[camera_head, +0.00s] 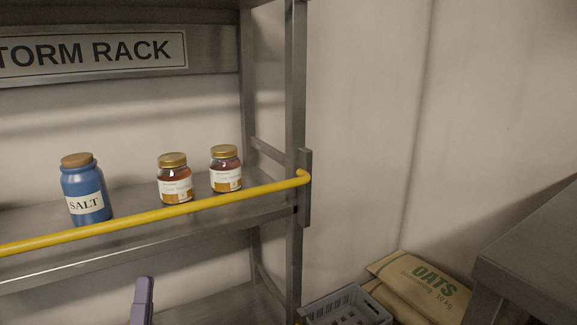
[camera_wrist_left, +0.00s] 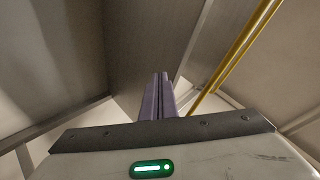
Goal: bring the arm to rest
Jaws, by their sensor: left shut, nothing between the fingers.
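My left gripper (camera_head: 143,283) shows at the bottom of the head view as purple-grey fingers pointing up, in front of and below the yellow rail of the rack. In the left wrist view its two fingers (camera_wrist_left: 158,95) lie together, shut, with nothing between them. The rest of the left arm is out of the head view. My right gripper is in neither view.
A yellow rail (camera_head: 150,216) crosses the storm rack's shelf front; it also shows in the wrist view (camera_wrist_left: 238,52). Behind it stand a blue salt jar (camera_head: 84,190) and two gold-lidded jars (camera_head: 174,178) (camera_head: 226,169). A grey crate (camera_head: 347,306), oats sacks (camera_head: 425,285) and a metal table (camera_head: 535,250) are right.

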